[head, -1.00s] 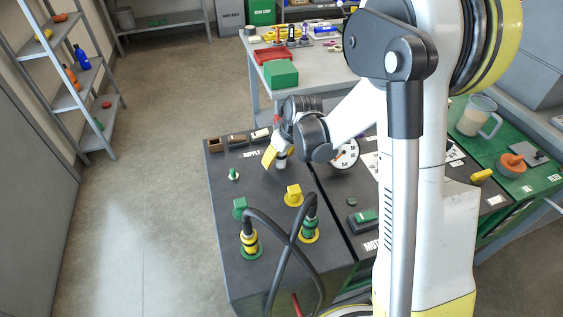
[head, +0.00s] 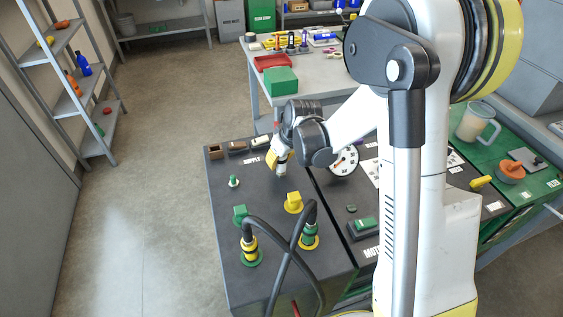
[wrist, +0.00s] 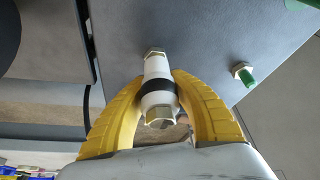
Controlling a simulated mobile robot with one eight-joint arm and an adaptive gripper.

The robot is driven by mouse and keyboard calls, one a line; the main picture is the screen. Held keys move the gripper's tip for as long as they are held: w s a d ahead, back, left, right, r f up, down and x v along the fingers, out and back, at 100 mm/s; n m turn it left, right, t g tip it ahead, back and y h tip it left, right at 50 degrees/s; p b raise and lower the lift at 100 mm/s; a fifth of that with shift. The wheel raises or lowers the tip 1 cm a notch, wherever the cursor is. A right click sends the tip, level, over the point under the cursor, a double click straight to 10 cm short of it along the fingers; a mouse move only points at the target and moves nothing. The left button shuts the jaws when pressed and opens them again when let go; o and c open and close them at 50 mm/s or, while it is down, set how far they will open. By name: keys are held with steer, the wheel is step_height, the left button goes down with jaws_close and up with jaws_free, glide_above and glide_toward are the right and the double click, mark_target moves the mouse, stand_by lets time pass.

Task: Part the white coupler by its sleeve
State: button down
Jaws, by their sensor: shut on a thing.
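The white coupler (wrist: 158,68) has a dark band around its middle and a brass hex nut (wrist: 159,117) at its near end. Its far end meets a brass hex fitting on the dark cart top; I see no clear gap there. My gripper (wrist: 159,88) has its yellow fingers closed on the coupler from both sides at about the dark band. In the head view, my gripper (head: 278,162) is over the cart's back part, and the coupler (head: 283,169) is small and partly hidden by the fingers.
A green-capped fitting (head: 233,181) stands left of the coupler. A yellow fitting (head: 293,202), a green fitting (head: 240,214) and two black hoses (head: 271,226) stand nearer the front. A round gauge (head: 345,160) is close on the right. Small bins (head: 237,146) line the back edge.

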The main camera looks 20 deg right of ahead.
steer(key=shift+r+p, duration=1.6)
steer(key=shift+r, duration=0.85)
